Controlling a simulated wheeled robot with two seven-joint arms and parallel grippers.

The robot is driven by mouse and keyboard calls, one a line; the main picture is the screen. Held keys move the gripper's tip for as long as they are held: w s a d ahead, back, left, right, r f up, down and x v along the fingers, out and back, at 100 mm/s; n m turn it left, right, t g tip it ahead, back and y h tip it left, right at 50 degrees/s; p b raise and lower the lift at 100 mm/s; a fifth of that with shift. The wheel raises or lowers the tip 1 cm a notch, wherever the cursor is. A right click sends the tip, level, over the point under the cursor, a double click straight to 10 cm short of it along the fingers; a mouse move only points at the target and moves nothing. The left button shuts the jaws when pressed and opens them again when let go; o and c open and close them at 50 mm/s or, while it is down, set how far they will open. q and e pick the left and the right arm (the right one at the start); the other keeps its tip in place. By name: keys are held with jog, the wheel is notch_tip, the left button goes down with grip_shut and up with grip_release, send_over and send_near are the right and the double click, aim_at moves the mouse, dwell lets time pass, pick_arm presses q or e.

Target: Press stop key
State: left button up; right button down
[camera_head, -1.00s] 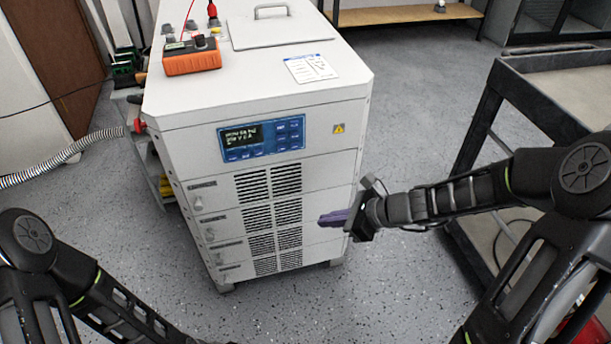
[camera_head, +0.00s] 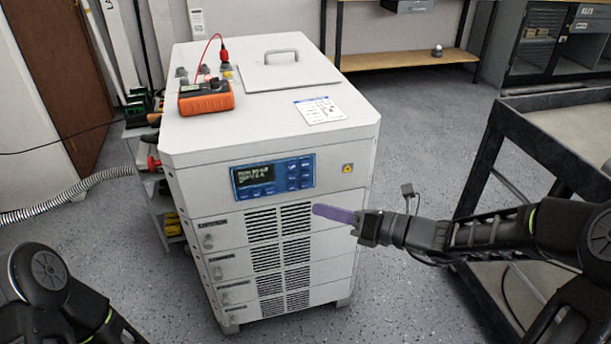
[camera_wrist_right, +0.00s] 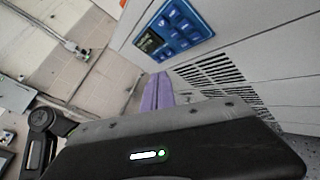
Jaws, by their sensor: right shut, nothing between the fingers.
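The blue control panel (camera_head: 272,177) is on the upper front of the white cabinet (camera_head: 335,165). It has a dark display with lit text and several blue keys; the key labels are too small to read. The panel also shows in the right wrist view (camera_wrist_right: 172,32). My right gripper (camera_head: 318,210) has purple fingers, shut and empty. It is to the right of and below the panel, in front of the vents, and appears apart from the cabinet. The purple fingers also show in the right wrist view (camera_wrist_right: 158,92). My left gripper is out of view.
An orange meter (camera_head: 206,98) with a red lead sits on the cabinet top, near a handled lid (camera_head: 288,72) and a paper label (camera_head: 320,110). A dark cart (camera_head: 530,120) stands at the right. A ribbed hose (camera_head: 60,200) is at the left.

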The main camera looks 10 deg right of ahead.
aim_at(305, 175)
jog(key=shift+w+a+b, duration=0.15)
jog(key=shift+w, duration=2)
jog(key=shift+w+a+b, duration=0.1)
jog(key=shift+w+b, duration=0.05)
jog(key=shift+w, duration=1.95)
jog(key=shift+w+r, duration=0.1)
jog(key=shift+w, duration=0.1)
jog(key=shift+w+p, duration=0.25)
jog(key=shift+p, duration=0.15)
